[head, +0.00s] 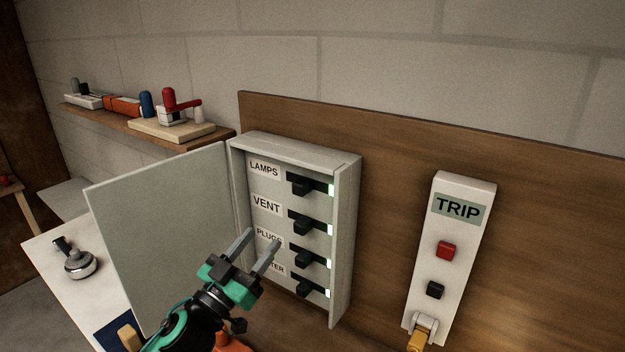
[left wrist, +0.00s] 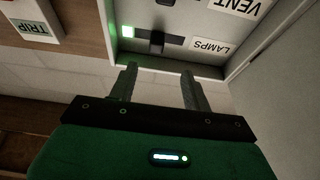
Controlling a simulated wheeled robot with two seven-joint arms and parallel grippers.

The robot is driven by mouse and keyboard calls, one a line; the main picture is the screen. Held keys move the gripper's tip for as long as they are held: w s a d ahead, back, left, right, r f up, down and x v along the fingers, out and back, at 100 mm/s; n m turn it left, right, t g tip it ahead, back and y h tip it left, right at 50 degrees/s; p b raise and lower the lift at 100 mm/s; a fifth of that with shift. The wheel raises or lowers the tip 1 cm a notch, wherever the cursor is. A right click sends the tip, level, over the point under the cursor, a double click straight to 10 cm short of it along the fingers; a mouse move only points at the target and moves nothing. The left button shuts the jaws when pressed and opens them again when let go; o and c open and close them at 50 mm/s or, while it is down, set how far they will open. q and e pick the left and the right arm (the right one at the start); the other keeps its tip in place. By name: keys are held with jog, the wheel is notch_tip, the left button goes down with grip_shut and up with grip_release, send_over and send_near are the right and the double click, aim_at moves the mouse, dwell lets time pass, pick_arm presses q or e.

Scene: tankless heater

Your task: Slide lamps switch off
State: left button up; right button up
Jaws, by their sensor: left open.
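A grey breaker box (head: 346,240) with its door (head: 165,235) swung open to the left is fixed to a wooden board. Inside are several black slide switches under labels. The lamps switch (head: 300,185) is the top one, with a lit green-white light (head: 330,190) at its right. My left gripper (head: 262,245) is open and empty in front of the box, covering part of the lower labels in the head view. In the left wrist view, the picture is upside down; the gripper's fingers (left wrist: 160,85) point towards the lamps switch (left wrist: 157,42), apart from it. My right gripper is not in view.
A trip panel (head: 452,285) with red and black buttons stands on the board to the right. A shelf (head: 150,125) with several tools is at the back left. A white bench (head: 50,250) is at the left. The open door borders the gripper's left side.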

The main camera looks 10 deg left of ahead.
aim_at(297, 191)
pick_arm(q)
jog(key=p+x, duration=0.2)
jog(key=x, duration=0.2)
jog(key=r+p+x, duration=0.1)
jog(key=x, duration=0.3)
jog(key=p+x, duration=0.2)
jog(key=x, duration=0.2)
jog(key=shift+d+r+p, duration=0.25)
jog(key=shift+d+p, duration=0.05)
jog(key=shift+p, duration=0.05)
jog(key=shift+w+d+r, duration=0.1)
jog(key=shift+w+d, duration=0.1)
jog(key=shift+w, duration=0.3)
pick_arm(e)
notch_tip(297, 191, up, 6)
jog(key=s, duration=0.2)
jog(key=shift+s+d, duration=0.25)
